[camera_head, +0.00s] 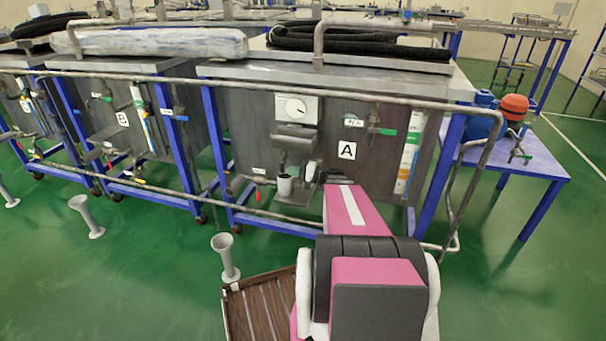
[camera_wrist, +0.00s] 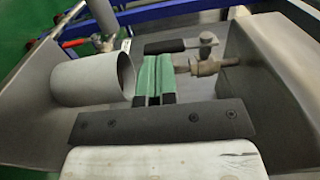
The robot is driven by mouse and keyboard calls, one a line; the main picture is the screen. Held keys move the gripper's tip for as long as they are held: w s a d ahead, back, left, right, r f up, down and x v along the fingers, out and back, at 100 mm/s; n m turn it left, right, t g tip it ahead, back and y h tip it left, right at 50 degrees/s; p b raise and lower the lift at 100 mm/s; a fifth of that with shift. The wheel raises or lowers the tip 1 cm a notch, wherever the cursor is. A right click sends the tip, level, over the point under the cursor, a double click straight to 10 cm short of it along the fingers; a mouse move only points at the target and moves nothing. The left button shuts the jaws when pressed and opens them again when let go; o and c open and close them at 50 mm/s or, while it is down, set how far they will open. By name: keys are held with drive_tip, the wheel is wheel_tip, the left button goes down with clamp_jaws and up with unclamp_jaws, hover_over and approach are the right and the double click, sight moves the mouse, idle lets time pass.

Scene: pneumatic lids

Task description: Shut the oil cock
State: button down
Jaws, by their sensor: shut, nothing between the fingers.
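In the wrist view a small cock with a black lever handle (camera_wrist: 165,46) and a brass body (camera_wrist: 205,66) sits on a pipe from the grey housing at the right. Its lever lies crosswise in the picture, just beyond my fingertips; I cannot tell whether they touch. My gripper (camera_wrist: 159,60), with green finger pads, is shut and empty. In the head view my pink arm reaches to the front of bench A (camera_head: 347,151) and hides the cock. Which fitting is the oil cock is not labelled legibly.
A bent pipe rail (camera_head: 420,103) crosses the bench front.

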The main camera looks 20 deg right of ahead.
sight(282, 171)
drive_tip(key=shift+w+a, duration=0.4)
drive_tip(key=shift+a, duration=0.15)
drive_tip(key=shift+w+a+f, duration=0.2)
drive_tip(key=shift+w+a, duration=0.05)
drive_tip(key=shift+a, duration=0.05)
idle(0.6)
drive_tip(key=shift+f+x, duration=0.15)
drive_tip(key=shift+x, duration=0.6)
drive_tip(key=shift+f+x, duration=0.2)
drive_tip(key=shift+x, duration=0.6)
drive_tip(key=v, duration=1)
drive_tip(key=shift+s+d, duration=0.25)
drive_tip(key=shift+s, duration=0.05)
